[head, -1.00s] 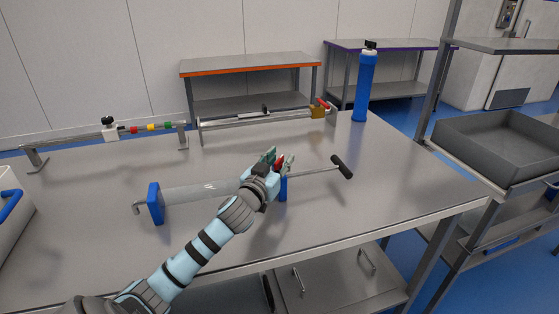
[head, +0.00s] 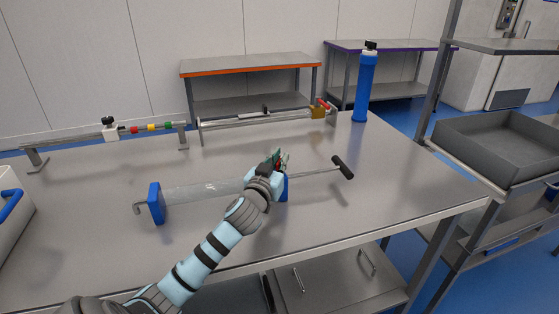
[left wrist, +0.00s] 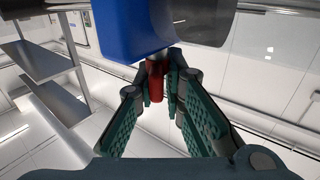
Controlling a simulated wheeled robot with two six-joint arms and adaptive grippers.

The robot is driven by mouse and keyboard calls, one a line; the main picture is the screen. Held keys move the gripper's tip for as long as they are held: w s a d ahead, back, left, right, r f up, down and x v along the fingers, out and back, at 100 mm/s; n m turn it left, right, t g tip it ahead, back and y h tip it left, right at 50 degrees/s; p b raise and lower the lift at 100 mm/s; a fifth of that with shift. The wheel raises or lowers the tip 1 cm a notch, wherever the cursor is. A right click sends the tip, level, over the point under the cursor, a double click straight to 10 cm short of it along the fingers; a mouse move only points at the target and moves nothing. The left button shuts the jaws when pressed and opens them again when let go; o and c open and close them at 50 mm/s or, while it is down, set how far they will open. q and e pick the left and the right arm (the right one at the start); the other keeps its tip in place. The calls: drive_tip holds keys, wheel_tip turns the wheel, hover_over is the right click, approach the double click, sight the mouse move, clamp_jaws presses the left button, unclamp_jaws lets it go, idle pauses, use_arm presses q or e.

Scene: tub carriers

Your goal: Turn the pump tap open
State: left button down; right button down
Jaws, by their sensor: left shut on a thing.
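The pump lies on the steel table as a clear tube (head: 205,190) with a blue end block (head: 156,203) at left and another blue block (head: 284,188) at right. A rod with a black T-handle (head: 343,167) sticks out to the right. My left gripper (head: 278,160) is at the right block. In the left wrist view, its green-padded fingers (left wrist: 160,92) are shut on the red tap handle (left wrist: 156,86), which sits beside the blue block (left wrist: 118,30). In the head view my gripper mostly hides the tap. My right gripper is not in view.
At the back of the table are a rail with coloured pieces (head: 150,127), a long bar with a brass, red-handled fitting (head: 318,111), and an upright blue cylinder (head: 365,85). A grey tub (head: 498,145) stands on the right shelf. The table's right front is clear.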

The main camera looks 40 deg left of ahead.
use_arm(q)
drive_tip(key=n+g+y+b, duration=0.1)
drive_tip(key=n+y, duration=0.1)
drive_tip(key=y, duration=0.1)
drive_tip(key=shift+f, duration=0.1)
drive_tip(key=shift+w+f+n+g+y+b, duration=0.1)
drive_tip(key=shift+n+g+y+b, duration=0.5)
drive_tip(key=shift+n+g+y, duration=0.3)
drive_tip(key=n+g+y+b, duration=0.1)
drive_tip(key=g+y+b, duration=0.1)
drive_tip(key=shift+n+y+b, duration=0.3)
drive_tip(key=shift+n, duration=0.1)
drive_tip(key=shift+n+g+y+b, duration=0.8)
drive_tip(key=shift+g+b, duration=0.1)
drive_tip(key=shift+b, duration=0.15)
drive_tip(key=shift+r, duration=0.2)
drive_tip(key=c, duration=1.6)
unclamp_jaws()
